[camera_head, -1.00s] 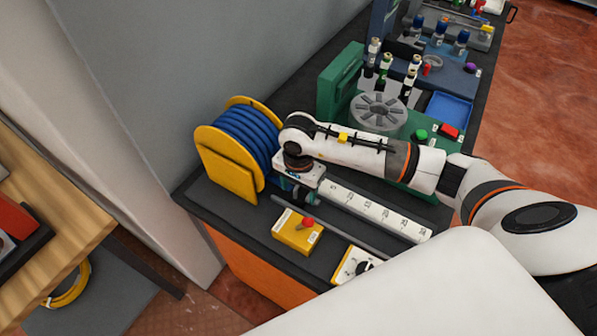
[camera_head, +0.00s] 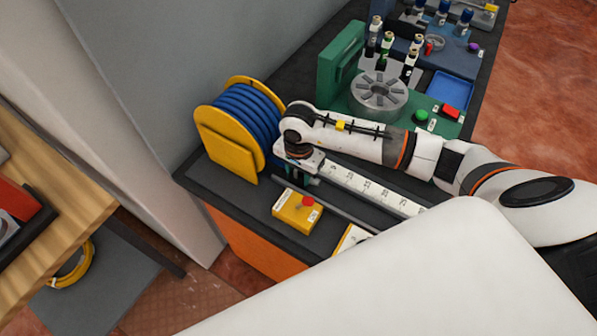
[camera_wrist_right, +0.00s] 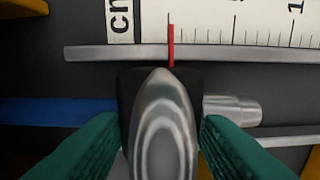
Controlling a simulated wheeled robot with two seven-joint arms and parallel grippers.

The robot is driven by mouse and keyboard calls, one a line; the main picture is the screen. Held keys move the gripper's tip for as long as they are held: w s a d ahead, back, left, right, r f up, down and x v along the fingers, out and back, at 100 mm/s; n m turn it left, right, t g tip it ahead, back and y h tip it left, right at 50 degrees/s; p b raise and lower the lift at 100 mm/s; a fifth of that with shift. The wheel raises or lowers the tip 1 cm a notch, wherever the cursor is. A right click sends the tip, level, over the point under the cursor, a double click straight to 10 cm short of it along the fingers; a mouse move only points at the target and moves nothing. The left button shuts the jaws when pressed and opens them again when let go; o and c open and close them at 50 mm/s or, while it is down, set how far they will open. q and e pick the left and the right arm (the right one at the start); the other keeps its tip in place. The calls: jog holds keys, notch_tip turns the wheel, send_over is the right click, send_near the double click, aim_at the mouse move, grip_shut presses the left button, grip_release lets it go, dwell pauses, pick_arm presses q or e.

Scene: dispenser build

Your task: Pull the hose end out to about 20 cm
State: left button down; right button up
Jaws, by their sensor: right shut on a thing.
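A hose reel with yellow flanges (camera_head: 228,150) and wound blue hose (camera_head: 248,110) stands at the bench's left end. My right gripper (camera_head: 293,180) is just right of the reel; its fingertips are mostly hidden by the wrist. In the right wrist view, the green fingers (camera_wrist_right: 160,130) are shut on a silver, rounded part of the hose end (camera_wrist_right: 160,115). Blue hose (camera_wrist_right: 55,110) runs left from its black block, and a metal tip (camera_wrist_right: 235,108) points right. A red pointer (camera_wrist_right: 171,45) lines up near the start of the white cm scale (camera_wrist_right: 235,22). My left gripper is out of view.
The scale strip (camera_head: 372,188) and a grey bar (camera_head: 345,212) run right from my gripper. A yellow box with a red knob (camera_head: 297,213) stands in front. A green machine with a grey slotted disc (camera_head: 379,92) stands behind my arm. My white body covers the lower right.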

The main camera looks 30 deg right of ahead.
aim_at(359, 213)
jog(key=shift+s+d+p, duration=0.15)
jog(key=shift+s+d, duration=0.25)
jog(key=shift+s, duration=0.2)
jog(key=shift+s+d+p, duration=0.15)
jog(key=shift+s+d, duration=0.2)
jog(key=shift+s, duration=0.2)
jog(key=shift+s+d, duration=0.5)
jog(key=shift+s, duration=0.35)
jog(key=shift+s+d, duration=0.55)
jog(key=shift+s, duration=0.35)
jog(key=shift+s+d, duration=0.5)
jog(key=shift+s, duration=0.35)
jog(key=shift+s+d, duration=0.45)
jog(key=shift+s, duration=0.35)
jog(key=shift+s+d, duration=0.5)
jog(key=shift+s, duration=0.25)
jog(key=shift+s+d, duration=0.45)
jog(key=shift+s, duration=0.35)
jog(key=shift+s+d, duration=0.35)
jog(key=shift+s, duration=0.3)
jog(key=shift+s+d, duration=0.35)
jog(key=shift+s, duration=0.25)
jog(key=shift+s+d, duration=0.4)
jog(key=shift+s, duration=0.25)
jog(key=shift+s+d, duration=0.4)
jog(key=shift+s, duration=0.25)
jog(key=o, duration=1.2)
jog(key=shift+s, duration=0.1)
